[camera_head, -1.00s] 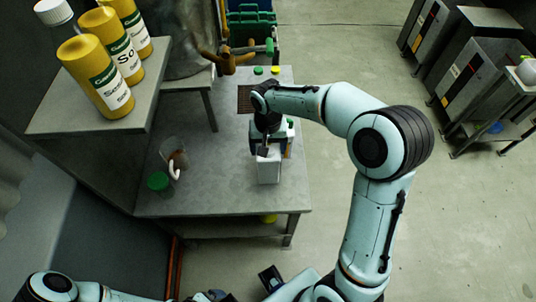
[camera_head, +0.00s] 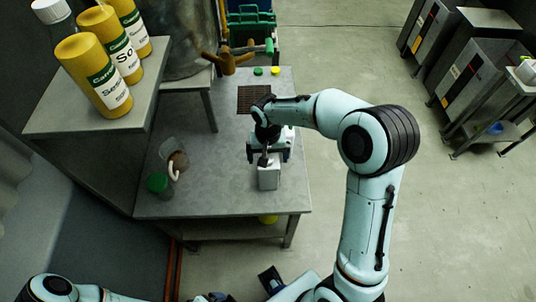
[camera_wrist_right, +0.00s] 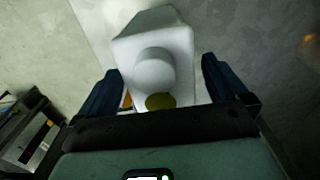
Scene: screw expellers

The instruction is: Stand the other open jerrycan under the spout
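A white jerrycan (camera_head: 268,179) stands on the grey table near its front right. In the right wrist view the jerrycan (camera_wrist_right: 180,40) lies between my fingers, with a white rounded part on top and an olive-yellow disc; I cannot tell whether that is a cap or an open mouth. My right gripper (camera_head: 268,157) is just behind and above the can in the head view. Its two dark fingers (camera_wrist_right: 160,80) are spread on either side of the can; contact is not clear. The spout cannot be made out clearly.
A brown machine part (camera_head: 228,62) stands at the back, with a dark grate (camera_head: 253,98) on the table before it. Green (camera_head: 258,71) and yellow (camera_head: 275,71) caps lie behind. A clear beaker (camera_head: 168,147) and green-topped item (camera_head: 158,183) stand left.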

